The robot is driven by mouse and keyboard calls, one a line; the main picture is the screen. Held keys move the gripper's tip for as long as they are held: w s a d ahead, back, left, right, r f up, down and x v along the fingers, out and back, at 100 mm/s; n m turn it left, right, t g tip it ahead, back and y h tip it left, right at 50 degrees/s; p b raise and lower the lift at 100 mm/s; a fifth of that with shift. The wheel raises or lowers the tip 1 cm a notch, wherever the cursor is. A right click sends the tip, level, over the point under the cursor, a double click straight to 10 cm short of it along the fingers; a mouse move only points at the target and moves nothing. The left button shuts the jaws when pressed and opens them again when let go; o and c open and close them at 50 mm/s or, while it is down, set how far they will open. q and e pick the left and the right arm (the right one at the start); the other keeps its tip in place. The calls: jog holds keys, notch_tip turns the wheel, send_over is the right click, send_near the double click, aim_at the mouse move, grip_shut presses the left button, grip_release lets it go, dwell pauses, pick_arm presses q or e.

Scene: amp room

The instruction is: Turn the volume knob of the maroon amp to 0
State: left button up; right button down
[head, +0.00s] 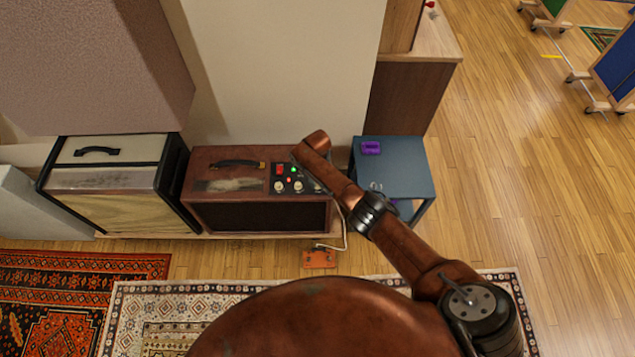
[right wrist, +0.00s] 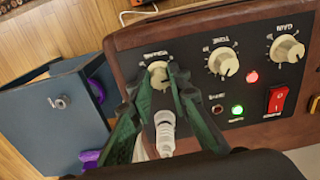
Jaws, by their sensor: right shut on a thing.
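The maroon amp (head: 257,217) stands against the wall in the head view, with a black control panel on its top right. In the right wrist view the panel appears upside down, with the volume knob (right wrist: 158,74) at the left end of a row of cream knobs. My right gripper (right wrist: 158,80) is shut on the volume knob, one green finger on each side. The fingers partly cover the knob, and I cannot read its setting. In the head view my right arm hides that end of the panel. My left gripper is not in view.
The tone knob (right wrist: 222,61) and gain knob (right wrist: 287,49) sit beside it. A white plug (right wrist: 165,132) stands between my fingers. A blue cabinet (head: 408,176) is right of the amp, a cream-topped amp (head: 125,205) left. An orange pedal (head: 320,260) lies in front.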

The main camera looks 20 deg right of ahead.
jog(key=n, duration=0.4)
jog(key=shift+a+n, duration=0.1)
jog(key=shift+n, duration=2.1)
jog(key=c, duration=1.8)
grip_release()
jog(key=shift+r, duration=0.1)
notch_tip(320, 180, up, 12)
jog(key=shift+f, duration=0.1)
